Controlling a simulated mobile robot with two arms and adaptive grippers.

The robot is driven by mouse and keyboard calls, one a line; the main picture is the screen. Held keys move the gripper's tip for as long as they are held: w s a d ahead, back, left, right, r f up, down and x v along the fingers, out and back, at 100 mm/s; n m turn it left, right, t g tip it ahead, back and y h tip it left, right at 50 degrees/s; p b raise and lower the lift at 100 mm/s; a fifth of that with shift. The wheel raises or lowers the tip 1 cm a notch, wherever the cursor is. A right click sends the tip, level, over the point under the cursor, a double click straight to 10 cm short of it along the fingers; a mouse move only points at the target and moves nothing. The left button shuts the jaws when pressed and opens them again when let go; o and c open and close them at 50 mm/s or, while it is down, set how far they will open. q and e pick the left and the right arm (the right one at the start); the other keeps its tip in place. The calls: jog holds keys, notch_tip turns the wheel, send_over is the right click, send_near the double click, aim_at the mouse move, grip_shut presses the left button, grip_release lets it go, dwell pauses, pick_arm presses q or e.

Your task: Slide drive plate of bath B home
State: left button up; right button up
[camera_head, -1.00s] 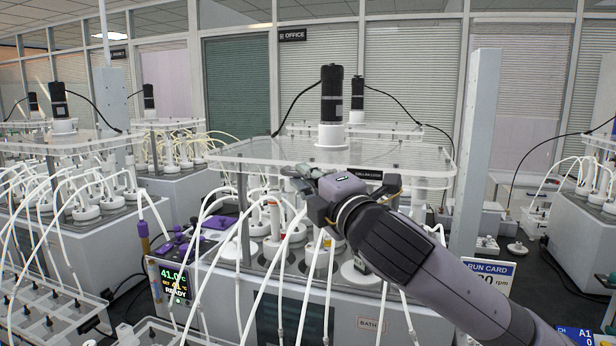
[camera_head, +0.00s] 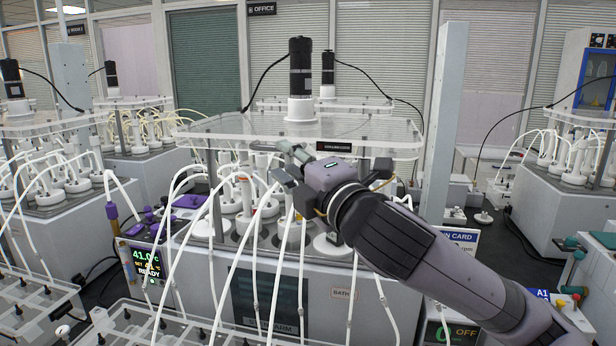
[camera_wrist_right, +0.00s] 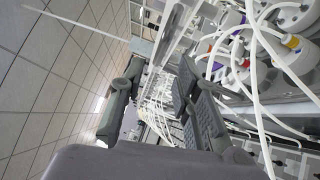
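The clear drive plate (camera_head: 235,131) of bath B lies flat above the bath (camera_head: 318,300), with a black motor (camera_head: 300,68) on a white collar on top. A dark label (camera_head: 333,147) sits on its front edge. My right gripper (camera_head: 284,163) is at the plate's front edge, left of the label. Its fingers look parted in the head view. In the right wrist view the gripper (camera_wrist_right: 160,65) shows two separated fingers, with nothing clearly held between them. Whether a finger touches the plate cannot be told. My left gripper is out of view.
White tubes (camera_head: 262,290) arch over the bath's front and white-capped reactors stand under the plate. A tall grey column (camera_head: 443,125) stands right of the plate. A display reading 41.0 (camera_head: 146,262) is at the bath's left. Clear racks (camera_head: 135,325) lie in front.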

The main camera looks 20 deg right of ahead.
jog(key=v, duration=0.7)
